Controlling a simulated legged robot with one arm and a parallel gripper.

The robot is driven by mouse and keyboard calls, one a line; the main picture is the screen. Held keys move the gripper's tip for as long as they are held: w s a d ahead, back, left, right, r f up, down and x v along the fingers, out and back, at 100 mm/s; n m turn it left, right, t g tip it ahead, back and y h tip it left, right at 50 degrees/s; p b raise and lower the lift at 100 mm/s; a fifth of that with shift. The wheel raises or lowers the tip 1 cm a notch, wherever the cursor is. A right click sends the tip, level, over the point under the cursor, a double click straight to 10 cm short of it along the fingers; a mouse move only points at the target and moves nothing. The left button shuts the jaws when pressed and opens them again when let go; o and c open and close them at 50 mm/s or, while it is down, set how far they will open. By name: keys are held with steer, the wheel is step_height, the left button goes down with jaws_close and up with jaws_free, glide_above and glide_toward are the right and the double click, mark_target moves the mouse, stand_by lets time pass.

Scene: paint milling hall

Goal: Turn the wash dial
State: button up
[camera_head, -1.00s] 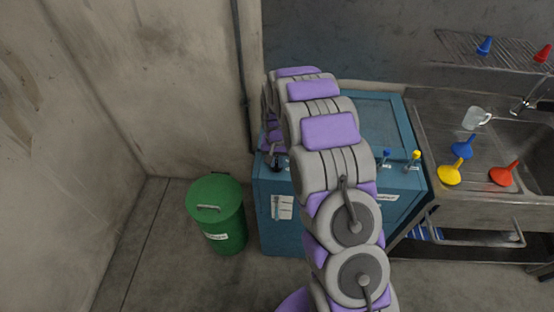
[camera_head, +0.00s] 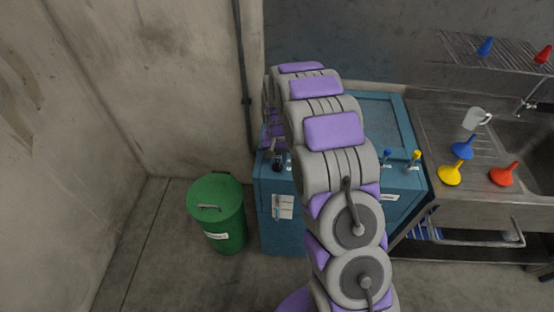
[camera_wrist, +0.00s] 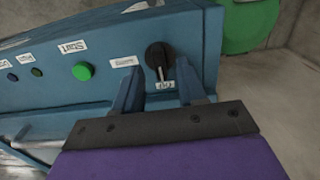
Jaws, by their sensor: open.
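A black round dial (camera_wrist: 157,56) with a pale pointer sits on the blue machine's panel (camera_wrist: 50,55) in the wrist view. A small white label is at the pointer's tip, and another label with blurred writing lies left of the dial. My gripper (camera_wrist: 158,70) is open, with one blue finger on each side of the dial's pointer and nothing held. I cannot tell whether a finger touches the dial. In the head view my arm hides most of the gripper at the blue machine's left front corner.
A green button (camera_wrist: 83,72) and smaller knobs sit left of the dial. A green lidded bin (camera_head: 217,215) stands left of the blue machine (camera_head: 385,105). Blue and yellow taps (camera_head: 415,158) are on its right. The sink unit (camera_head: 425,110) holds funnels and a mug (camera_head: 473,119).

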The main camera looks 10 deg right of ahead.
mark_target(277, 163)
step_height(277, 163, up, 15)
steer(key=p, duration=0.1)
steer(key=shift+a, duration=0.15)
steer(key=shift+r, duration=0.1)
stand_by(0.4)
steer(key=s+r+n+b, duration=0.1)
steer(key=s+r, duration=0.3)
steer(key=s, duration=0.5)
steer(key=s+r, duration=0.3)
steer(key=s, duration=0.6)
steer(key=s+f+n+g+b, duration=0.1)
steer(key=s+f+n+b, duration=0.1)
steer(key=s, duration=2.2)
steer(key=shift+s+g, duration=0.25)
steer(key=shift+g, duration=0.15)
